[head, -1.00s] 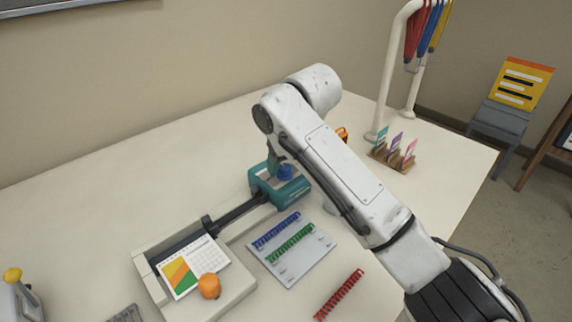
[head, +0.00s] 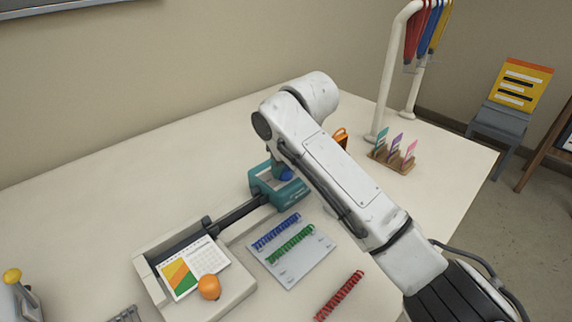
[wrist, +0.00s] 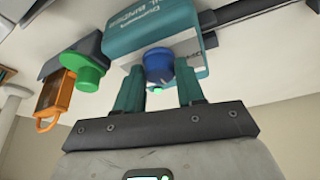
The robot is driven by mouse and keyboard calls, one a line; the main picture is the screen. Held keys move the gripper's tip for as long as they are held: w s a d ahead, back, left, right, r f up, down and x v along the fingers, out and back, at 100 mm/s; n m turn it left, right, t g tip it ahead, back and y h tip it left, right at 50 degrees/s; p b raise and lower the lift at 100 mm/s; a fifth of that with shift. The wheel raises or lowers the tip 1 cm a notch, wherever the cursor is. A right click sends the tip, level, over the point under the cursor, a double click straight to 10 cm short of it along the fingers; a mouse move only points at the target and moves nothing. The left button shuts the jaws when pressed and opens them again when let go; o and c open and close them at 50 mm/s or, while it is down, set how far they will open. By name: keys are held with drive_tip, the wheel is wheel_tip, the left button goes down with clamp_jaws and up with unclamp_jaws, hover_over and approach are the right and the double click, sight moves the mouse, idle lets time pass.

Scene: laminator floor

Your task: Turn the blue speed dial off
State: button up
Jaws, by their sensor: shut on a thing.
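The blue speed dial (wrist: 158,66) sits on the teal coil binder machine (wrist: 127,35), which has white lettering. A small green spot shows at the dial's near edge in the wrist view. My gripper (wrist: 159,78) has its two teal fingers on either side of the dial and is shut on it. In the head view the dial (head: 287,174) is partly hidden behind my gripper (head: 278,170), and the machine (head: 262,190) stands at the end of a dark bar on the table.
A green round knob (wrist: 90,74) and an orange-handled thing (wrist: 55,98) are left of the dial in the wrist view. Blue and green coils lie on a pale board (head: 308,268), a red coil (head: 339,295) beside it.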

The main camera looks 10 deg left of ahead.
drive_tip(key=shift+r+p, duration=0.15)
drive_tip(key=shift+p, duration=0.25)
drive_tip(key=shift+r+n+g+y+p, duration=0.1)
drive_tip(key=shift+n+g+y+p, duration=0.2)
drive_tip(key=shift+n+p, duration=0.8)
drive_tip(key=n+g+y+p, duration=0.1)
drive_tip(key=n+p, duration=0.1)
drive_tip(key=n, duration=0.1)
drive_tip(key=shift+w, duration=0.15)
drive_tip(key=n, duration=0.1)
drive_tip(key=n+g, duration=0.1)
drive_tip(key=n, duration=0.1)
drive_tip(key=n+b, duration=0.1)
drive_tip(key=shift+w+f+n+g, duration=0.15)
drive_tip(key=shift+f+n+g, duration=0.15)
drive_tip(key=shift+n+g+b, duration=0.4)
drive_tip(key=shift+n+b, duration=0.2)
drive_tip(key=shift+n, duration=0.3)
drive_tip(key=shift+d+n, duration=0.1)
drive_tip(key=shift+n, duration=0.2)
drive_tip(key=o, duration=1)
drive_tip(key=shift+c, duration=0.2)
